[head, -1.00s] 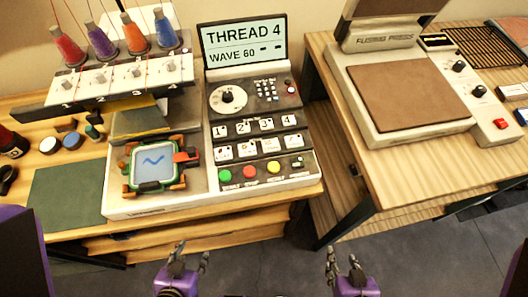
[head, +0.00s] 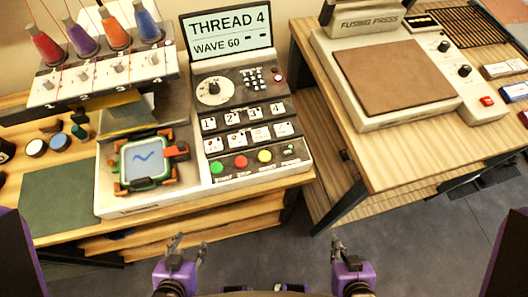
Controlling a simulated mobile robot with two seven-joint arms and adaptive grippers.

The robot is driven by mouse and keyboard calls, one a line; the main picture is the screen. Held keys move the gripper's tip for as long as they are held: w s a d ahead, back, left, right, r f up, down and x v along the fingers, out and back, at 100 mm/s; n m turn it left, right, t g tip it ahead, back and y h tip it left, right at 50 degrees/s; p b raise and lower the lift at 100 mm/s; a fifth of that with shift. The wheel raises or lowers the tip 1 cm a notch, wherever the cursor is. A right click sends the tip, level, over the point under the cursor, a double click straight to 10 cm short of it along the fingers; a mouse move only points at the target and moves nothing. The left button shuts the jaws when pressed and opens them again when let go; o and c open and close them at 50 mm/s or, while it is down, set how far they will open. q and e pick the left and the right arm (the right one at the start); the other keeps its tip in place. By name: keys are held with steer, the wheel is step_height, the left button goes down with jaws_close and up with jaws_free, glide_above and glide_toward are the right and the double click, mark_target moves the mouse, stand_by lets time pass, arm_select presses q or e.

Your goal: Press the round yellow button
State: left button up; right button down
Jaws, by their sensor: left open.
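My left gripper (head: 188,246) is open and empty at the bottom of the view, in front of the table and well short of the panel. My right gripper (head: 342,250) is also at the bottom, to the right of and nearer me than the button. Its fingers look close together, but whether they are shut is unclear.
A larger green button (head: 216,168) is left of the red one. The screen (head: 229,32) reads "THREAD 4, WAVE 60". A hooped patch (head: 146,159) lies left of the panel. A fusing press (head: 390,76) stands on the right table. Open floor separates the tables.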

steer(key=shift+w+r, duration=0.15)
steer(key=shift+w, duration=0.2)
steer(key=shift+s, duration=0.15)
stand_by(0.3)
steer(key=shift+s+f, duration=0.25)
steer(key=shift+s, duration=0.1)
